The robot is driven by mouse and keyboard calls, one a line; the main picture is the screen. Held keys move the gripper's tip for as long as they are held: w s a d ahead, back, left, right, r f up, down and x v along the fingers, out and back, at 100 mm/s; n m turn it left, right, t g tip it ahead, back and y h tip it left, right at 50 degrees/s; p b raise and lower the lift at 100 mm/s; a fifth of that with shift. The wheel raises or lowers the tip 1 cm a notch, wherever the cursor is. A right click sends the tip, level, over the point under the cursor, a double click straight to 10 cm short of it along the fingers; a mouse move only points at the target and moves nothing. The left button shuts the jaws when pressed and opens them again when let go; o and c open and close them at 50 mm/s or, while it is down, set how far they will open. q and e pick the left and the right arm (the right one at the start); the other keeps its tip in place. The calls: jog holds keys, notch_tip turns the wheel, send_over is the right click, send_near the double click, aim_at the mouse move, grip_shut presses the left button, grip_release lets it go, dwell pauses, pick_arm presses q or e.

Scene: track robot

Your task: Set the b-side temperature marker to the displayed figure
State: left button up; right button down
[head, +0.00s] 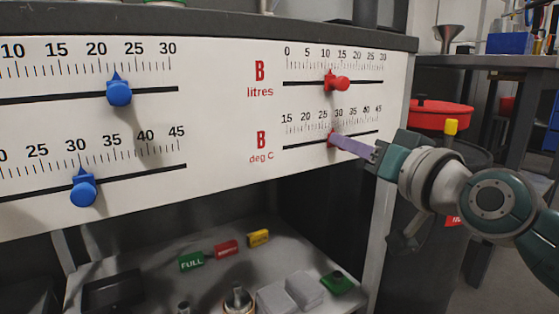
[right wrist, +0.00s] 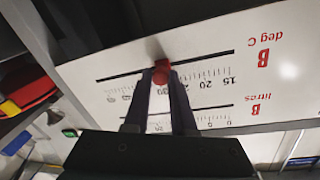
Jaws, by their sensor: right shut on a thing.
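The white scale panel (head: 225,75) carries a lower-right slider row marked B deg C (head: 261,145), with figures from 15 to 45. Its red marker (head: 332,137) stands close to 30, mostly covered by my fingers. In the right wrist view, the same red marker (right wrist: 161,71) sits upside down between two purple fingers. My right gripper (head: 337,140) reaches in from the right and is shut on this marker; it also shows in the right wrist view (right wrist: 162,82). My left gripper is in neither view. I cannot make out a displayed figure.
Blue markers (head: 119,92) and (head: 84,188) are on the left rows. Below lies a shelf with green (head: 191,261), red (head: 227,249) and yellow (head: 258,238) tags. A red-lidded bin (head: 440,113) stands right.

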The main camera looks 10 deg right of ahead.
jog(key=shift+w+d, duration=0.1)
jog(key=shift+d, duration=0.25)
jog(key=c, duration=0.8)
grip_release()
jog(key=shift+o, duration=0.2)
jog(key=s+d+p, duration=0.1)
jog(key=s+p, duration=0.3)
jog(key=s, duration=0.5)
jog(key=shift+s+d, duration=0.4)
